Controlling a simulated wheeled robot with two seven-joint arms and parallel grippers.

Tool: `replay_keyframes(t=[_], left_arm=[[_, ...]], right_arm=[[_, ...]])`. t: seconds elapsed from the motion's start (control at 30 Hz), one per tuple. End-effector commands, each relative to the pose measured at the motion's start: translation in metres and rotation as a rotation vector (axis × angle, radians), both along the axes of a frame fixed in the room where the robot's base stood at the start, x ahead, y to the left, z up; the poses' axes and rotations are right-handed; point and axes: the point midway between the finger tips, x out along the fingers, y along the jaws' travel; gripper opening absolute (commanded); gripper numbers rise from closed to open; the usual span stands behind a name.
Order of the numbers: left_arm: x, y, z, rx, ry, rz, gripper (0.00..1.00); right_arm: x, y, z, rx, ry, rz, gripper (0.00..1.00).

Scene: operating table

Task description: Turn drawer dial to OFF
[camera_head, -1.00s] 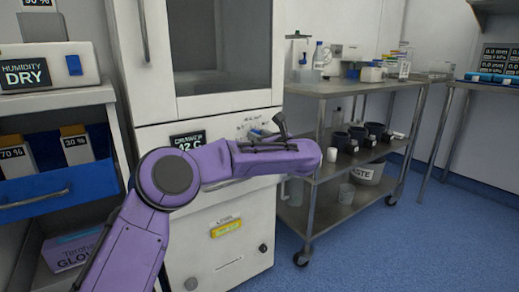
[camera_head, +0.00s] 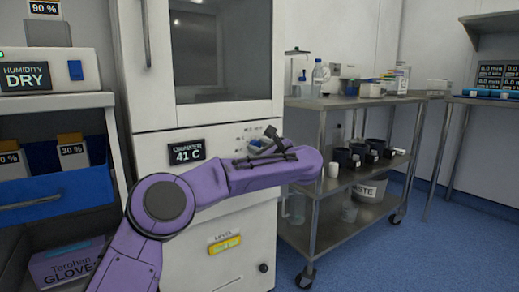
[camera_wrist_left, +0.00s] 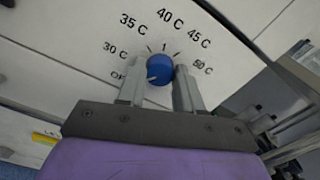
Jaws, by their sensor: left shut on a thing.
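The blue drawer dial (camera_wrist_left: 159,69) is on a white panel, ringed by printed marks OFF, 30 C, 35 C, 40 C, 45 C and 50 C in the left wrist view. A small pale mark on the dial sits at its lower left, on the side of the partly hidden OFF label (camera_wrist_left: 117,76). My left gripper (camera_wrist_left: 158,84) is shut on the dial, one grey finger on each side. In the head view the left gripper (camera_head: 268,142) is at the cabinet front, largely behind my purple arm. A display (camera_head: 187,151) on the cabinet reads 41 C. My right gripper is out of view.
The white cabinet (camera_head: 150,112) has a glass door above and a yellow level label (camera_head: 224,243) below. A steel cart (camera_head: 352,103) with bottles and dark cups stands to the right. A shelf unit with a blue drawer (camera_head: 57,190) is on the left. Blue floor (camera_head: 370,265) is open at the right.

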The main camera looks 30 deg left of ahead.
Motion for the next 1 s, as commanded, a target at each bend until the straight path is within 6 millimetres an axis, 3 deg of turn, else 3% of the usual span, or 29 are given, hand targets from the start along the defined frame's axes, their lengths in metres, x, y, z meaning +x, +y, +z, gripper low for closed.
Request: replay_keyframes(t=[0.13,0.17,0.2,0.23,0.57,1.0], left_arm=[[0.000,-0.001,0.000,-0.001,-0.001,-0.001,0.05],[0.000,-0.001,0.000,-0.001,-0.001,-0.001,0.45],[0.000,-0.001,0.000,-0.001,-0.001,-0.001,0.58],[0.000,-0.001,0.000,-0.001,-0.001,-0.001,0.60],[-0.002,-0.005,0.002,0.000,0.000,-0.001,0.60],[-0.036,-0.089,0.003,0.002,0.000,-0.002,0.60]], right_arm=[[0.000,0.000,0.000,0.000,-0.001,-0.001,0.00],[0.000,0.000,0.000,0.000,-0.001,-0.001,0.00],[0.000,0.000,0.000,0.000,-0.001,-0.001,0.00],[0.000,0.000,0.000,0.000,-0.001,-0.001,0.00],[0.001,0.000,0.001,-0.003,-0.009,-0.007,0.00],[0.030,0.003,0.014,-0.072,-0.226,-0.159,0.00]])
